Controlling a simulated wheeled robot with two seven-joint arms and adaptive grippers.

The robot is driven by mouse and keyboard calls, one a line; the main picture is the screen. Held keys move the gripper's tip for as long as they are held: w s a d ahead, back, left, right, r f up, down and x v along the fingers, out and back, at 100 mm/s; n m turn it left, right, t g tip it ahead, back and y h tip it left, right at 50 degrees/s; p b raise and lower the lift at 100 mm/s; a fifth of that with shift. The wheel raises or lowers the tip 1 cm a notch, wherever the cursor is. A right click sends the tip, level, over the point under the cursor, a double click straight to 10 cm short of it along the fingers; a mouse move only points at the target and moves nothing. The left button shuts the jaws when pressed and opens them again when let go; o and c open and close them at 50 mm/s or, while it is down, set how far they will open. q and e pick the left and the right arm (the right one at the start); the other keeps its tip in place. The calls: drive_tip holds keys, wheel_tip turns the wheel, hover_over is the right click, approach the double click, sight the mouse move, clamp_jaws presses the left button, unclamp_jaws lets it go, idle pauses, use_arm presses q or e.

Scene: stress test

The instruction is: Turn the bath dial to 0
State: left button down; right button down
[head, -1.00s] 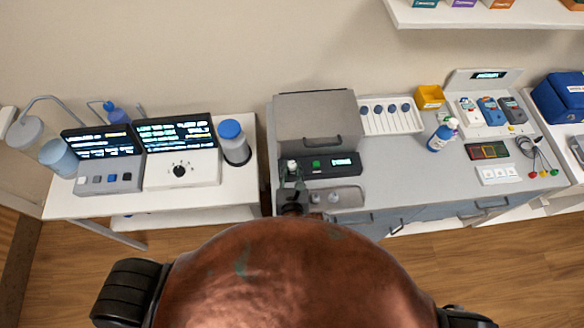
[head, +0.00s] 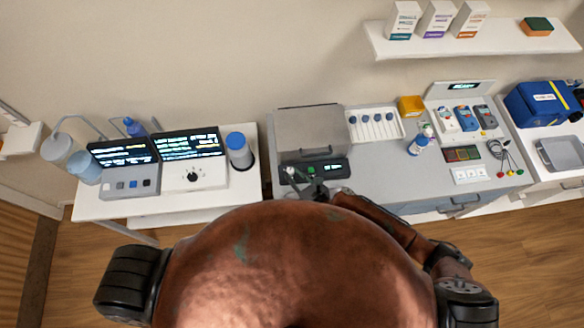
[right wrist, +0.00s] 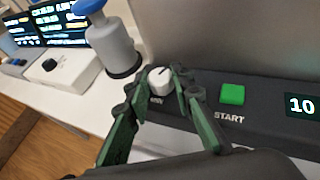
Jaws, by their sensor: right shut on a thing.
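The bath dial (right wrist: 160,81) is a small white knob with a dark pointer line at the left end of the black front panel (right wrist: 258,103). My right gripper (right wrist: 163,75) has its green fingers closed around the dial from both sides, touching it. The panel's display (right wrist: 302,105) reads 10. A green button (right wrist: 232,94) labelled START sits between dial and display. In the head view, my right gripper (head: 290,178) is at the left end of the bath's panel (head: 330,170), below the grey lidded bath (head: 312,128); the dial is hard to make out there. My left gripper is not in view.
A bottle with a blue cap (head: 238,151) stands on the white table left of the bath. A device with a black knob (head: 194,175) is beside it. Right of the bath, a rack (head: 376,125) holds several blue-topped items on the grey bench (head: 388,168).

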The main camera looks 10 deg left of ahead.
drive_tip(key=p, duration=0.1)
drive_tip(key=n+g+y+p, duration=0.1)
drive_tip(key=n+g, duration=0.1)
drive_tip(key=shift+w+d+r+y+p, duration=0.25)
drive_tip(key=shift+w+y+p, duration=0.15)
drive_tip(key=shift+w+f+n+g+y, duration=0.15)
drive_tip(key=shift+n+g+y, duration=0.35)
drive_tip(key=shift+n+g, duration=0.5)
drive_tip(key=shift+d+f+n+g, duration=0.1)
drive_tip(key=shift+n+g, duration=0.3)
drive_tip(key=shift+n, duration=0.1)
drive_tip(key=shift+w+f+n+g+y, duration=0.1)
drive_tip(key=shift+n+g+y, duration=0.4)
drive_tip(key=shift+n+g, duration=0.35)
drive_tip(key=shift+w+n+g+b, duration=0.1)
drive_tip(key=shift+n+g+b, duration=0.75)
drive_tip(key=shift+g+b, duration=0.25)
use_arm(q)
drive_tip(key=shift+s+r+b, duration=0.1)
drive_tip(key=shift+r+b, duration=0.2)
drive_tip(key=shift+b, duration=0.25)
use_arm(e)
drive_tip(key=shift+n+g, duration=0.6)
drive_tip(key=shift+g, duration=0.05)
